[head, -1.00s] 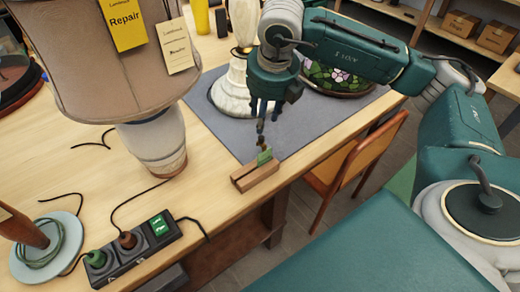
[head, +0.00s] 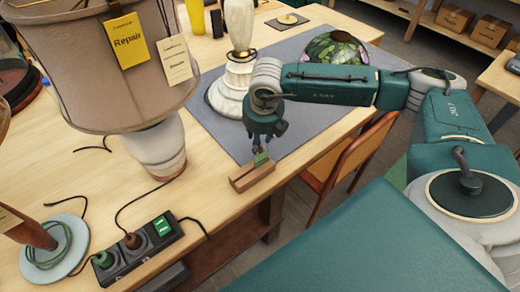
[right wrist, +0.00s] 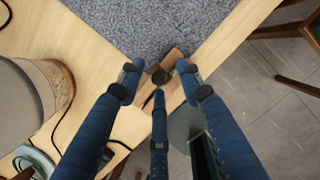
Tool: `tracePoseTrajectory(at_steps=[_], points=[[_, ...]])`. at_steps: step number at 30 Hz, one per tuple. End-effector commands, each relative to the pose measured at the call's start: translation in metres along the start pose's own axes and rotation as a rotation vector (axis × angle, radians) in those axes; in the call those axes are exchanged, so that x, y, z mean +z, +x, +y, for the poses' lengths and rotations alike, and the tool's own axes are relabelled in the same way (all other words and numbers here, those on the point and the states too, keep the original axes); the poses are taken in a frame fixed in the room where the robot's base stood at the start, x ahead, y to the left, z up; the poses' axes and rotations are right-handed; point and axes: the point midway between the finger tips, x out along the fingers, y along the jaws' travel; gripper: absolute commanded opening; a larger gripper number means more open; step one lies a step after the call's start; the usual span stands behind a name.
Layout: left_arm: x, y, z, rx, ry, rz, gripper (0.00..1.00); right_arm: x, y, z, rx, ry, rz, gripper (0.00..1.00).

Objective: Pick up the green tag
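The green tag (head: 261,158) stands in a slot of a small wooden block (head: 252,178) at the table's right edge. My right gripper (head: 262,147) is just above it, pointing down, and its fingers partly hide the tag's upper part. In the right wrist view the gripper's three fingers (right wrist: 158,85) are spread around the wooden block (right wrist: 172,92). A sliver of green shows beside the right finger. The gripper looks open, and contact with the tag cannot be made out. My left gripper is not in view.
A lamp with a yellow "Repair" tag (head: 126,42) stands left of the block. A power strip (head: 140,250) with plugs and loose cables lies at the front left. A white lamp base (head: 234,85) stands on the grey mat (head: 213,128). A chair (head: 345,155) stands right of the table.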

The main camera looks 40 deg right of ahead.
Motion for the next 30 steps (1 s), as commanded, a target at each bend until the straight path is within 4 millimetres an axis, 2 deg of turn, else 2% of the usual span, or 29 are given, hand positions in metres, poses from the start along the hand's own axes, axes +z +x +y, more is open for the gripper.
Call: tracePoseTrajectory(at_steps=[4,9,23,26,30], points=[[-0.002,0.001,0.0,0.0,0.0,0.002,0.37,0.0,0.0,0.0,0.0,0.0,0.0,0.34],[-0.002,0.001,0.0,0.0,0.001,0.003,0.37,0.0,0.0,0.0,0.0,0.0,0.0,0.01],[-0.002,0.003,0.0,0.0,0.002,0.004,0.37,0.002,-0.004,0.0,0.0,0.0,-0.002,0.0],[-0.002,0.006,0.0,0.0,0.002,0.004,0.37,0.004,-0.011,0.001,0.003,0.001,-0.003,0.0],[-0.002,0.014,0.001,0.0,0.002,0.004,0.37,0.01,-0.031,0.001,0.004,0.0,-0.006,0.0]])
